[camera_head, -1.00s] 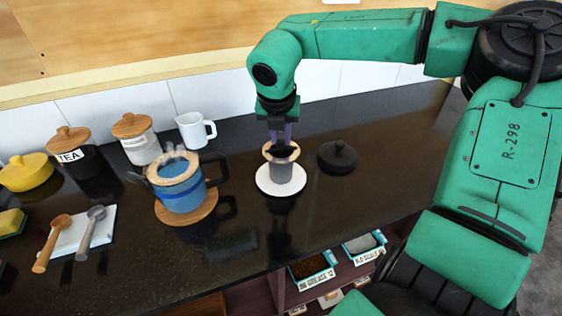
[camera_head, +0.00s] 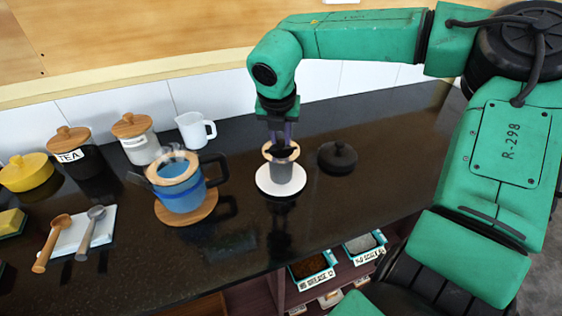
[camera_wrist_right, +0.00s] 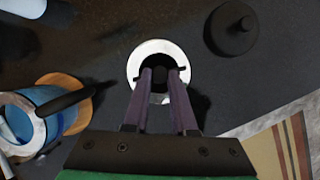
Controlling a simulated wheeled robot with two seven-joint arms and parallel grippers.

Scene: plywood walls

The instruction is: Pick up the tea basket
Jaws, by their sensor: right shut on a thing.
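The tea basket (camera_head: 282,171) is a grey cup-like cylinder with a wooden rim and a dark inside. It is upright on a round white saucer (camera_head: 264,188). My right gripper (camera_head: 281,146) points straight down over its top, its purple fingertips at the rim and dark inside. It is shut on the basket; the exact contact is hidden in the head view. In the right wrist view the two fingers (camera_wrist_right: 161,74) reach over the white saucer (camera_wrist_right: 136,64) with a dark part between them. My left gripper is out of view.
A black lid (camera_head: 338,157) lies just right of the saucer. A steaming blue kettle (camera_head: 180,192) stands on a wooden trivet (camera_head: 174,219) to the left. The front middle of the dark counter is clear.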

